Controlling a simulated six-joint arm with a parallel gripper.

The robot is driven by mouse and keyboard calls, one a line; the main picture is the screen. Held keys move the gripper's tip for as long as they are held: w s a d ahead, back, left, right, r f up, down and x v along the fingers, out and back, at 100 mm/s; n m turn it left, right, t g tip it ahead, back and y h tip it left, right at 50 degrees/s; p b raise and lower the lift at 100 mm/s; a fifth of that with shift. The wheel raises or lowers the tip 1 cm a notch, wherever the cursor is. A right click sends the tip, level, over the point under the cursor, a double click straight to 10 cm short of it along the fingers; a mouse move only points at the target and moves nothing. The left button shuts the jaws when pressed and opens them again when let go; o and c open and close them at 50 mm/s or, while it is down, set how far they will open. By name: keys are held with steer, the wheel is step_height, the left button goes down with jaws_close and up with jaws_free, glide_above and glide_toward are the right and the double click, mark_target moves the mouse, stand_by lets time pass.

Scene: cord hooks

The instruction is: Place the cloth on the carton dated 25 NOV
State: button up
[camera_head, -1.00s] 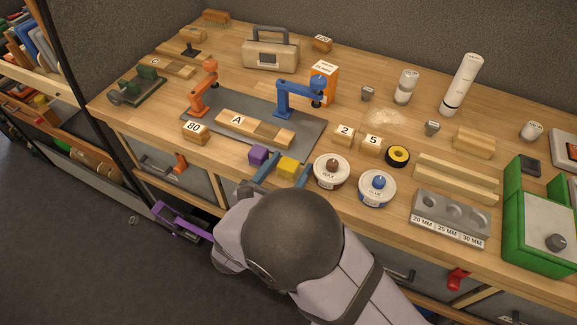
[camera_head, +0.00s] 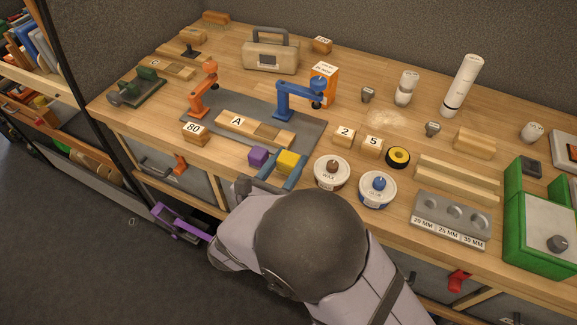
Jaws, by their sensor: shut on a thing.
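My gripper (camera_head: 282,173) is at the bench's front edge, shut on a small yellow block (camera_head: 291,161). Its blue-grey fingers are partly hidden by the block and my wrist. A purple block (camera_head: 258,157) sits just left of the yellow one. I see no thing that is plainly a cloth. An orange carton (camera_head: 323,85) with a white label stands behind the blue clamp; its small print is too small to read. No 25 NOV date is legible.
A blue clamp (camera_head: 290,99) and orange clamp (camera_head: 201,93) stand on a dark mat (camera_head: 307,137). The WAX tin (camera_head: 331,171) and GLUE tin (camera_head: 377,189) are right of my gripper. A beige case (camera_head: 270,57) stands behind.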

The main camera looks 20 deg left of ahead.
step_height(320, 180, up, 8)
steer(key=shift+r+b, duration=0.2)
steer(key=shift+b, duration=0.1)
step_height(320, 180, up, 21)
steer(key=w+a+r+n+g+y+p, duration=0.15)
steer(key=w+a+n+y, duration=0.35)
steer(key=w, duration=0.7)
steer(key=w+a+r+n+g+y+p, duration=0.1)
steer(key=w+a+n+g+y+p, duration=0.2)
steer(key=w+a+y, duration=0.6)
steer(key=n+g+y+p, duration=0.1)
steer(key=n+g+p, duration=0.1)
steer(key=n+g, duration=0.35)
glide_above(325, 68)
step_height(325, 68, down, 12)
steer(key=shift+f+p, duration=1.9)
steer(key=shift+f, duration=3.5)
